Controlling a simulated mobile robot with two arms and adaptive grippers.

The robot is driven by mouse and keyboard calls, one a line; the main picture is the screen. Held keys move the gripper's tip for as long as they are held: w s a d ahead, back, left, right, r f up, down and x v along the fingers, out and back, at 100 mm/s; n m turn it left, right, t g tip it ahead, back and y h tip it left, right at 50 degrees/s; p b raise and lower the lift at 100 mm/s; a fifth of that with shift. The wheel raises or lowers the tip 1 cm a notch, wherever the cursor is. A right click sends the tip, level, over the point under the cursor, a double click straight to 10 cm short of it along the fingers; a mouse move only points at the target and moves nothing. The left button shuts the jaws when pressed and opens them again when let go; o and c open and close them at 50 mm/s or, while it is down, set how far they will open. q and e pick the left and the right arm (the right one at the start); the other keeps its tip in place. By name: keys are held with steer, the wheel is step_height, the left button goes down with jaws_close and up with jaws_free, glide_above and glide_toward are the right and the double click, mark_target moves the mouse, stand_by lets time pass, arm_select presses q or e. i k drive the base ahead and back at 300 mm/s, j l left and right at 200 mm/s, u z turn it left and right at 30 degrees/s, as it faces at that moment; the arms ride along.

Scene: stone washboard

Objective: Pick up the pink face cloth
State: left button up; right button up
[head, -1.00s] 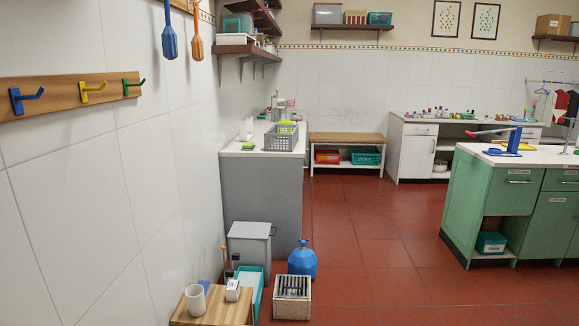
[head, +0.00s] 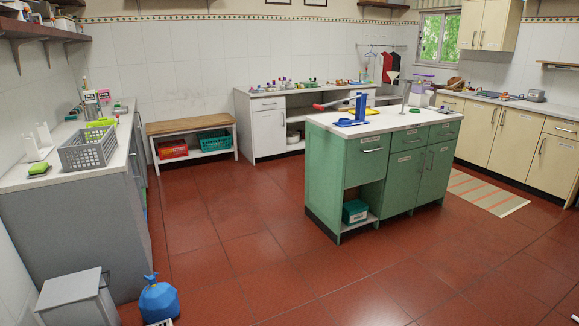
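I cannot make out a pink face cloth anywhere in the head view. Small pink and white items (head: 90,98) stand at the back of the left counter, but they look like packages or bottles.
A grey counter (head: 75,220) with a grey basket (head: 88,150) is on the left. A green island (head: 385,170) stands in the middle right. A low wooden bench (head: 190,125) is at the back. A blue bag (head: 158,298) and grey bin (head: 75,300) are at lower left. Red floor between is clear.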

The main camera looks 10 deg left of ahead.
mark_target(104, 95)
steer(key=i+l+u, duration=0.1)
steer(key=i, duration=0.4)
steer(key=i+l+u, duration=0.1)
steer(key=i, duration=0.45)
steer(key=i+l+u, duration=0.1)
steer(key=i+l, duration=0.2)
steer(key=i, duration=0.2)
steer(key=i+l, duration=0.25)
steer(key=i, duration=0.25)
steer(key=i+j+u, duration=0.25)
steer(key=i, duration=0.85)
steer(key=i+j+u, duration=0.1)
steer(key=i+u, duration=0.2)
steer(key=i, duration=0.8)
steer(key=i+l+u, duration=0.25)
steer(key=i, duration=0.85)
